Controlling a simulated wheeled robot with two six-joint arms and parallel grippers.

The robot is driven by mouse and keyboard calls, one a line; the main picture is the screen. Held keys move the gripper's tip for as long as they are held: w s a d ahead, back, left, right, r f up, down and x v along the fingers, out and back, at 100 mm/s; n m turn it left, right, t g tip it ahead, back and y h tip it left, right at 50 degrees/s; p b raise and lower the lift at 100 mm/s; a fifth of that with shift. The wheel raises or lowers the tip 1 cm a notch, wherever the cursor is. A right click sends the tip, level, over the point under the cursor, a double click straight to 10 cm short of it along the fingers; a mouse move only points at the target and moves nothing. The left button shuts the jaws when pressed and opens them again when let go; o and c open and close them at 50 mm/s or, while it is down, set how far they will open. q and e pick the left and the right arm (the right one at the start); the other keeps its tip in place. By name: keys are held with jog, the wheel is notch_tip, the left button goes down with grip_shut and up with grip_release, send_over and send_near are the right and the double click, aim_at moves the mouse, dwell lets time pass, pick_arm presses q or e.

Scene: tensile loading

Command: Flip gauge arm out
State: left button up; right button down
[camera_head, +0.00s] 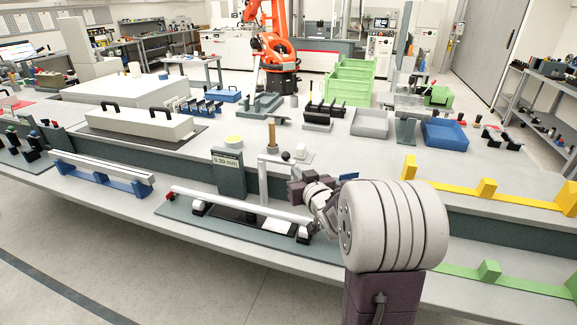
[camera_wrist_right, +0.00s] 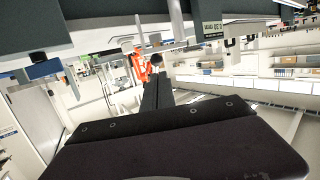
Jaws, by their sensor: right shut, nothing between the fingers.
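The gauge is a dark grey box (camera_head: 229,176) with a display that reads about 0.30 mm. Beside it a white post (camera_head: 263,182) carries a short flat arm with a black ball knob (camera_head: 286,156) at its right end. A white rod (camera_head: 240,204) lies on supports in front. My right gripper (camera_head: 296,190) is shut and empty, just below and right of the knob. In the right wrist view its closed fingers (camera_wrist_right: 157,92) point toward the black knob (camera_wrist_right: 157,60); whether they touch it I cannot tell. My left gripper is not in view.
A blue stand with a white bar (camera_head: 100,172) is at the left. Yellow (camera_head: 487,188) and green (camera_head: 489,270) brackets are at the right. Behind, the raised bench holds a long white box (camera_head: 140,123), a grey tray (camera_head: 369,124) and a blue tray (camera_head: 444,135).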

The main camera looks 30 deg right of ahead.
aim_at(289, 156)
jog(key=x, duration=0.9)
jog(key=shift+w+f, duration=0.15)
jog(key=shift+w, duration=0.05)
jog(key=shift+d+p, duration=0.3)
jog(key=shift+d, duration=0.05)
jog(key=shift+w+d, duration=0.35)
jog(key=shift+d, duration=0.45)
